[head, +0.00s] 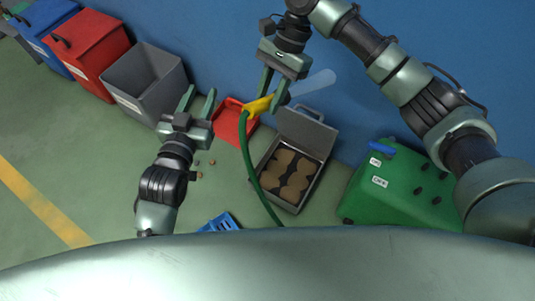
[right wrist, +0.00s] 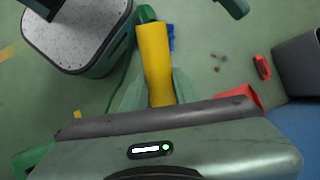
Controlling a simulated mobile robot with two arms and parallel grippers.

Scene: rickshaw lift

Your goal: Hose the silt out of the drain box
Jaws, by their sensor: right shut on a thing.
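The drain box (head: 257,174) is a grey open box with its lid (head: 307,130) raised at the back. Several brown mounds of silt (head: 293,165) lie in it. My right gripper (head: 270,101) is shut on the yellow hose nozzle (head: 255,106), above and left of the lid in the head view. A pale translucent jet (head: 308,86) extends right from the nozzle, across the blue wall side, not onto the silt. The green hose (head: 250,170) trails down past the box's left side. The nozzle (right wrist: 154,62) also shows in the right wrist view. My left gripper (head: 198,99) is open and empty.
A red container (head: 232,125) stands left of the drain box. Grey (head: 143,80), red (head: 90,48) and blue bins line the wall. A green case (head: 400,190) stands right. Small brown bits (head: 204,163) and a blue slotted object (head: 220,223) lie on the floor.

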